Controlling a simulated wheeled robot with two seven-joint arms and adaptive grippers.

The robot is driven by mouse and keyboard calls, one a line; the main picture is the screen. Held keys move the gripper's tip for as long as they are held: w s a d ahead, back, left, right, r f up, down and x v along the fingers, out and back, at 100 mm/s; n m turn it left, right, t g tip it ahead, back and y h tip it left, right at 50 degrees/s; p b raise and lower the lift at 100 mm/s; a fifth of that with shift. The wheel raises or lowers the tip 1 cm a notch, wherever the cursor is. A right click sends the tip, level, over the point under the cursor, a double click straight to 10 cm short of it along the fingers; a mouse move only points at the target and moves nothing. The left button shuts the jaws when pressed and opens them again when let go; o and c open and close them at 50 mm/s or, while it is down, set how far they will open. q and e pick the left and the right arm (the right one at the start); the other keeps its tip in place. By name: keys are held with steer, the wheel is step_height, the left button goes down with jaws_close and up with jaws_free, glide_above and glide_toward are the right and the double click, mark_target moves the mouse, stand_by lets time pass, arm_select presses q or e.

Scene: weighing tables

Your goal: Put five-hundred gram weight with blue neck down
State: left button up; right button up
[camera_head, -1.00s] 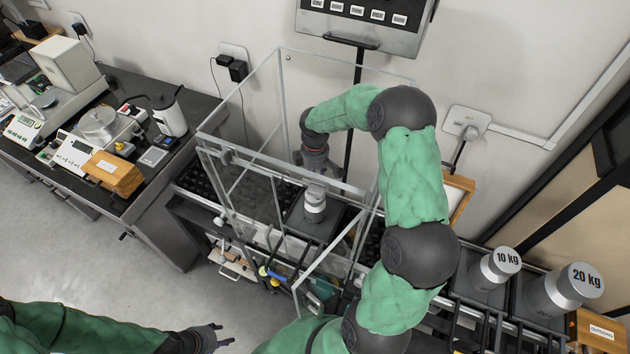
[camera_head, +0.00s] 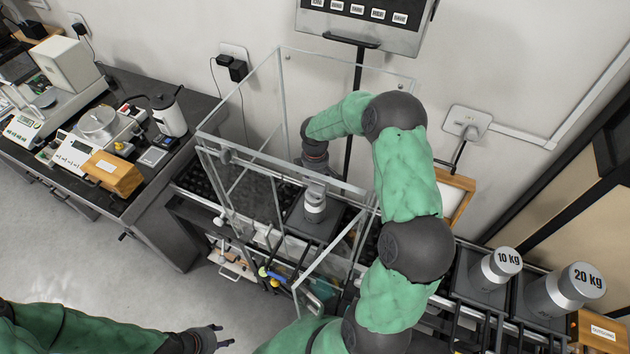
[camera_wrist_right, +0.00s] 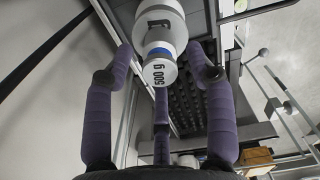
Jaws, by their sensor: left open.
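The five-hundred gram weight (camera_head: 314,210) is a silver-white cylinder standing upright on a dark plate (camera_head: 296,222) inside the glass enclosure. The right wrist view shows its blue neck, its round knob marked "500 g" and its body (camera_wrist_right: 159,20). My right gripper (camera_head: 316,178) is directly above it, partly hidden behind glass bars in the head view. In the right wrist view its purple fingers (camera_wrist_right: 160,55) stand apart around the knob, with visible gaps at both sides. My left gripper (camera_head: 222,335) is open and empty at the lower left, over the floor.
Glass panes (camera_head: 240,95) and metal bars surround the weighing area. The 10 kg weight (camera_head: 490,270) and 20 kg weight (camera_head: 562,292) stand at the right. A display (camera_head: 365,20) is on a pole behind. A side table (camera_head: 172,170) holds several scales.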

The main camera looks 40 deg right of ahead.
steer(key=shift+r, duration=0.1)
step_height(320, 180, up, 12)
steer(key=p, duration=0.1)
stand_by(0.4)
